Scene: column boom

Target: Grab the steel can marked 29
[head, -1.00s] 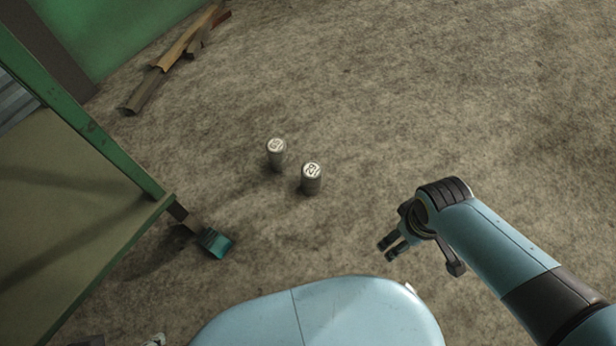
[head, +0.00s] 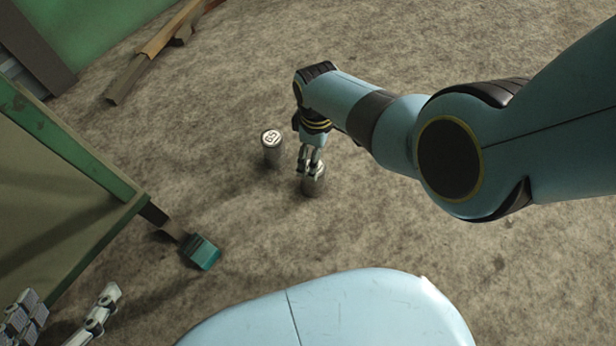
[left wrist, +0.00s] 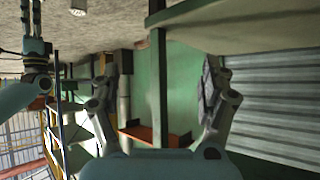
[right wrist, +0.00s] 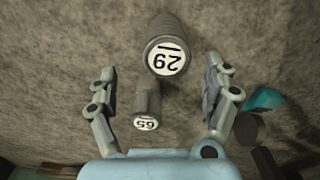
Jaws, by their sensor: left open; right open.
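The steel can marked 29 (head: 314,186) stands upright on the ground, its top partly hidden by my right gripper (head: 311,163) in the head view. In the right wrist view the can (right wrist: 164,28) shows its white 29 label between the open fingers (right wrist: 159,82), nearer their tips, with space on both sides. A second steel can (head: 271,154) stands just left of it; its label seems to read 65 in the right wrist view (right wrist: 146,104). My left gripper (head: 66,305) is open and empty at the lower left, far from both cans.
A green-framed table (head: 75,150) stands at the left, with a teal block (head: 202,252) by its leg. Wooden boards (head: 150,50) lie near the green wall at the back. The ground right of the cans is clear.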

